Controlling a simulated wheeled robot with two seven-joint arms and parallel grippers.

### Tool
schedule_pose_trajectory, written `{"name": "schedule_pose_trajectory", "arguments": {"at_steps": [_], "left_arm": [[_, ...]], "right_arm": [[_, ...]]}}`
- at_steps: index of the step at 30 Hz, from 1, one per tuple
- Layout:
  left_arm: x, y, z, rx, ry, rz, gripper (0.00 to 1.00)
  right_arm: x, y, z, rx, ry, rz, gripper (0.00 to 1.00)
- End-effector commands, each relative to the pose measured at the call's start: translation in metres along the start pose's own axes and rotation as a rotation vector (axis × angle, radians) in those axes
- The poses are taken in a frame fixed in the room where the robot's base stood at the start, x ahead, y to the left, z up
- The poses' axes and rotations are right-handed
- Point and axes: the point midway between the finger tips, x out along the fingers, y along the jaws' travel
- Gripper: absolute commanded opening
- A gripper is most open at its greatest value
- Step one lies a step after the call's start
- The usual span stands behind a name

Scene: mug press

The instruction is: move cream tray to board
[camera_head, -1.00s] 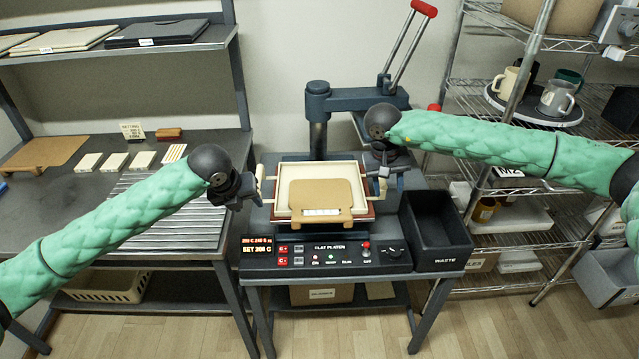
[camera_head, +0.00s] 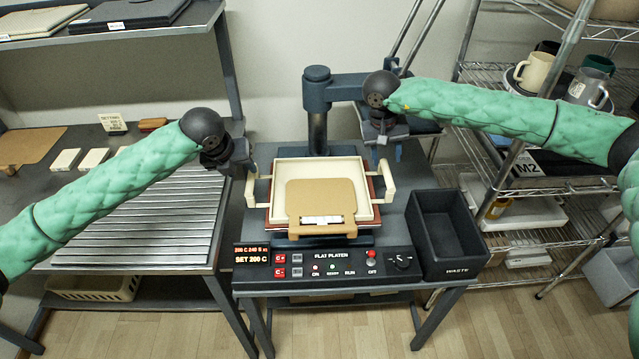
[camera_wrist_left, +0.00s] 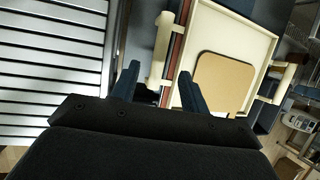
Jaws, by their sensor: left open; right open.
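The cream tray (camera_head: 372,212) sits on the flat platen press, over a reddish-brown layer, with a cream handle on each side. A tan piece (camera_head: 318,195) with a white label lies in it and overhangs its front edge. My left gripper (camera_head: 243,160) is open and empty, above and behind the tray's left handle (camera_head: 251,188). In the left wrist view, that handle (camera_wrist_left: 161,45) shows beyond the open fingers (camera_wrist_left: 158,88). My right gripper (camera_head: 385,152) is open and empty above the right handle (camera_head: 388,180). A brown board (camera_head: 38,145) lies on the left bench.
A black waste bin (camera_head: 447,235) stands right of the press control panel (camera_head: 325,262). A slatted metal rack (camera_head: 150,220) covers the left bench's front. The press column (camera_head: 318,120) rises behind the tray. A wire shelf with mugs (camera_head: 533,70) stands at right.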

Motion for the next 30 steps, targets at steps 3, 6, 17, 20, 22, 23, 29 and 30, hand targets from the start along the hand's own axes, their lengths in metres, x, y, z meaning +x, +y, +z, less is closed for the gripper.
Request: {"name": "schedule_pose_trajectory", "arguments": {"at_steps": [3, 6, 17, 20, 22, 23, 29, 30], "left_arm": [[0.003, 0.0, 0.0, 0.0, 0.001, 0.0, 0.45], [0.01, 0.0, 0.0, -0.001, 0.001, 0.001, 0.45], [0.057, 0.0, 0.0, -0.001, 0.002, 0.0, 0.45], [0.068, 0.0, 0.0, -0.001, 0.001, 0.0, 0.45], [0.072, 0.0, 0.0, -0.001, 0.001, 0.0, 0.45], [0.074, 0.0, 0.0, -0.001, 0.001, 0.0, 0.45], [0.078, 0.0, 0.0, -0.001, 0.0, 0.0, 0.45], [0.078, 0.0, 0.0, -0.001, 0.0, 0.0, 0.45]], "right_arm": [[0.003, 0.0, 0.0, 0.0, -0.001, 0.0, 0.44], [0.01, 0.0, 0.0, 0.0, -0.002, 0.0, 0.44], [0.058, 0.0, 0.0, 0.001, -0.003, 0.001, 0.44], [0.067, 0.0, 0.0, 0.001, -0.001, 0.0, 0.44], [0.072, 0.0, 0.0, 0.001, 0.0, 0.0, 0.44], [0.074, 0.0, 0.0, 0.001, 0.0, 0.0, 0.44], [0.078, 0.0, 0.0, 0.0, 0.0, 0.0, 0.44], [0.078, 0.0, 0.0, 0.0, 0.0, 0.0, 0.44]]}}
